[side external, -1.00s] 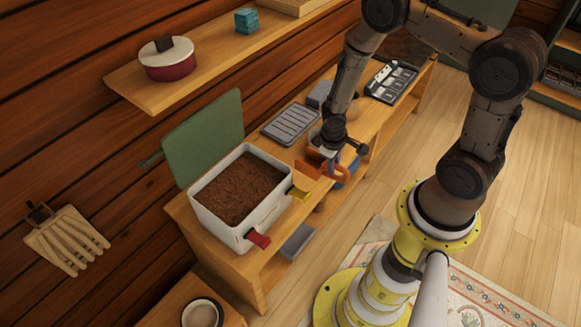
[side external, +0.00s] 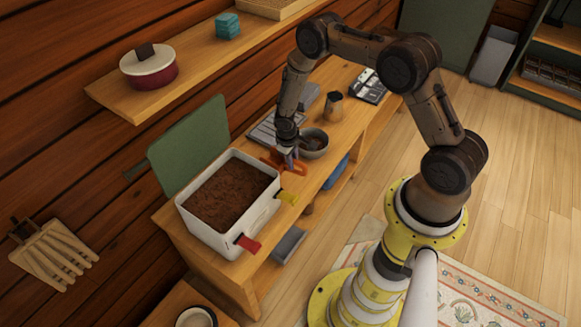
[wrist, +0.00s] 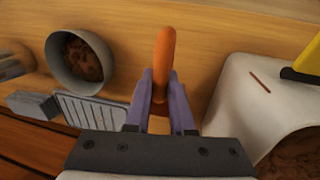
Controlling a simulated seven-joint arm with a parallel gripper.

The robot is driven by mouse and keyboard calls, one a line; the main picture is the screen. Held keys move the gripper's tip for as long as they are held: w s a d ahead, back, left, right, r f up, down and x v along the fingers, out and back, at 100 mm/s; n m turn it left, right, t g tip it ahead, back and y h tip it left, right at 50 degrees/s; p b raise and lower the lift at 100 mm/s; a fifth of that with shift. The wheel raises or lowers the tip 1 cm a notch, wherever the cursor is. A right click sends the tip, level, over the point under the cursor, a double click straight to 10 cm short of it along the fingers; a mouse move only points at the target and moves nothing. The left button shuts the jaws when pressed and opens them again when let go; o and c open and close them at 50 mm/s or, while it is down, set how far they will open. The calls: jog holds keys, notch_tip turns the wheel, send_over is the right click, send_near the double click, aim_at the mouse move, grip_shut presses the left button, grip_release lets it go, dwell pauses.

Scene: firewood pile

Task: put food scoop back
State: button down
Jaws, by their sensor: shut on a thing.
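My gripper (side external: 290,156) is shut on the orange food scoop (side external: 297,168), just beyond the right end of the white bin (side external: 262,213). In the wrist view, the scoop's orange handle (wrist: 165,60) stands between the two purple fingers of my gripper (wrist: 162,88); the rest of it is hidden. A grey bowl (side external: 320,152) with brown contents sits right beside my gripper.
A slatted grey tray (side external: 262,133) lies behind my gripper on the wooden bench. A green panel (side external: 190,135) stands behind the bin. A metal cup (side external: 333,106) and a dark tray (side external: 367,87) sit farther along. A shelf (side external: 190,75) hangs above.

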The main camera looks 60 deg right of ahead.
aim_at(276, 161)
jog(key=shift+w+d+f, duration=0.2)
jog(key=shift+w+f, duration=0.35)
jog(key=shift+f, duration=1.6)
jog(key=shift+f, duration=0.2)
jog(key=c, duration=0.8)
grip_release()
jog(key=shift+r, duration=0.15)
